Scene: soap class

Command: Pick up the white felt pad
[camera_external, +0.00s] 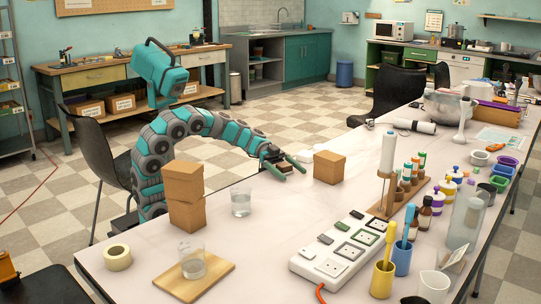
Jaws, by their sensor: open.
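My gripper (294,174) is open, low over the far left edge of the long white table (270,250), with its teal fingers spread and pointing right. A small white item (305,155) lies just behind the fingers, near the table's edge. It may be the white felt pad, but it is too small to tell. A small brown item (284,167) shows between or below the fingers; whether they touch it is not clear.
A cardboard box (329,167) stands close to the right of my gripper. Two stacked boxes (184,194), a glass (241,202) and a tape roll (118,257) are on the near left. A power strip (340,248), bottles and cups crowd the right side.

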